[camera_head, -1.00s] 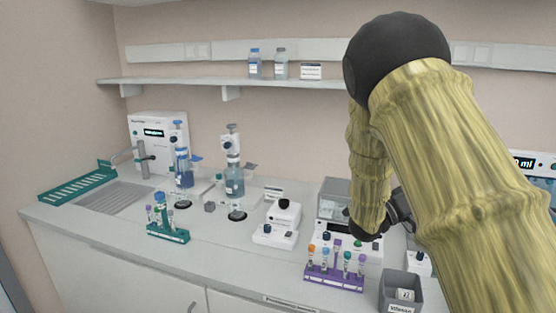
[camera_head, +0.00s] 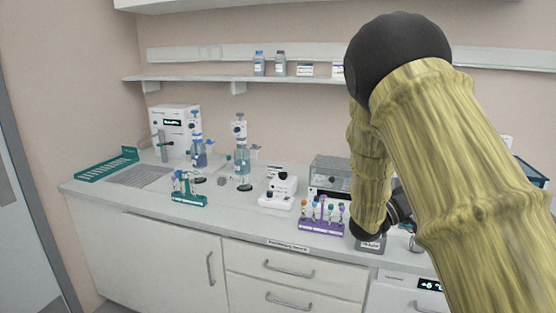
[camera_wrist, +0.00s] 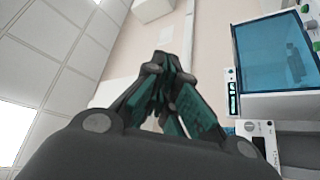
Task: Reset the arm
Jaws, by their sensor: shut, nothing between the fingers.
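My gripper (camera_wrist: 165,75) shows in the wrist view with its dark and teal fingers together and nothing between them. It points toward the wall and ceiling side of the room, apart from any object. In the head view my yellow, wood-textured arm fills the right side, bent at a black joint. The gripper's fingertips are hidden behind the arm there.
A purple rack (camera_head: 321,227) of tubes stands on the counter beside my arm. A teal rack (camera_head: 189,199), bottle-top dispensers and a small white device (camera_head: 278,193) stand further left. A shelf (camera_head: 240,80) runs above. The wrist view shows a blue-windowed device (camera_wrist: 277,55).

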